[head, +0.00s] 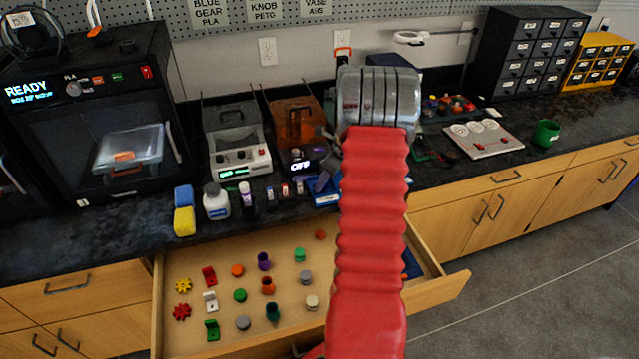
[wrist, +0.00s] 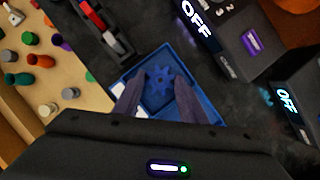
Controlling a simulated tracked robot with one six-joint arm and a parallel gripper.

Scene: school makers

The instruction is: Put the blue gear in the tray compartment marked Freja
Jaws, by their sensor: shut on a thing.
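In the wrist view the blue gear (wrist: 158,88) sits between the two purple-grey fingers of my gripper (wrist: 160,82), which is shut on it. Below the gear is a blue tray (wrist: 192,62) with raised walls on the dark counter. White patches show at the tray's lower left beside a finger; I cannot read a name on them. The gear appears over the tray, but its height above the floor cannot be told. In the head view a bit of the tray (head: 325,201) shows left of my red arm, which hides the rest.
The open drawer (head: 204,262) below the counter holds several coloured gears, knobs and other small parts. Small bottles (head: 216,202), sponges (head: 183,212) and machines with lit displays (head: 238,150) stand left of the tray. A green mug (head: 546,133) stands far right.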

